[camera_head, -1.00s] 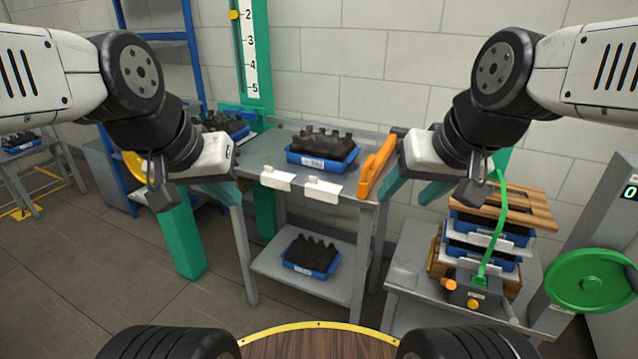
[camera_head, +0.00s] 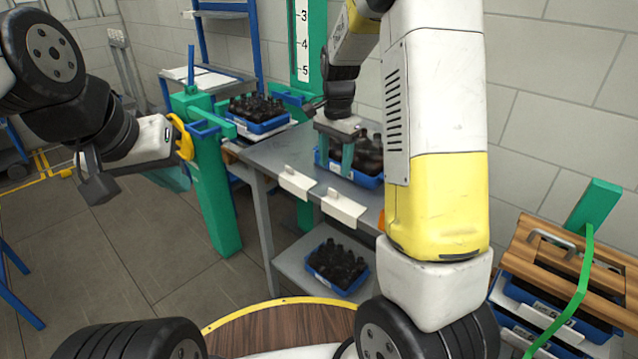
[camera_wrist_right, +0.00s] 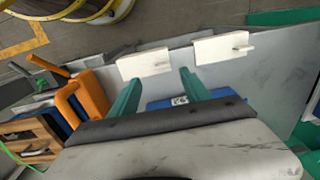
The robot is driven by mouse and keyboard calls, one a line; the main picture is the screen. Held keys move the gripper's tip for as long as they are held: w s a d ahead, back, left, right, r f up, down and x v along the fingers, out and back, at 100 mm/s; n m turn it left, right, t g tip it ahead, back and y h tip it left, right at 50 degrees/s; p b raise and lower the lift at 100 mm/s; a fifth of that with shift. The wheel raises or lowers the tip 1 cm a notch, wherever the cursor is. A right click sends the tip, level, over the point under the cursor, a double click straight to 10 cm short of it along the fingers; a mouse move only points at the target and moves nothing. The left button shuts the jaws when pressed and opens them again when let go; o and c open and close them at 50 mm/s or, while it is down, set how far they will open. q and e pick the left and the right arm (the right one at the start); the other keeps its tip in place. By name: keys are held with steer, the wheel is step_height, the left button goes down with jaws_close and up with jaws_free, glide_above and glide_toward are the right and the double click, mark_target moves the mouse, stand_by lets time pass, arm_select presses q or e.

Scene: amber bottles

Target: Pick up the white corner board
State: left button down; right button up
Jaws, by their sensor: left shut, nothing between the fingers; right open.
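Two white corner boards lie along the near edge of the grey table (camera_head: 268,163): the left one (camera_head: 296,182) and the right one (camera_head: 343,207). My right gripper (camera_head: 335,165) is open and empty above the table, behind the boards. Its teal fingers (camera_wrist_right: 158,83) point toward the boards in the wrist view, with the tips just short of them. My left gripper (camera_head: 172,178) is shut and empty, off the table's left side.
A blue crate of dark bottles (camera_head: 368,180) stands just by my right gripper, and another (camera_head: 257,112) is further left. A third crate (camera_head: 337,268) is on the lower shelf. A green post (camera_head: 215,190) stands by the table's left end. An orange tool (camera_wrist_right: 90,98) lies beside the boards.

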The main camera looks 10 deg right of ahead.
mark_target(333, 190)
steer(key=shift+w+a+f, duration=0.1)
steer(key=shift+w+f, duration=0.45)
steer(key=shift+f, duration=0.25)
step_height(333, 190, down, 7)
steer(key=shift+s, duration=0.2)
jaws_close()
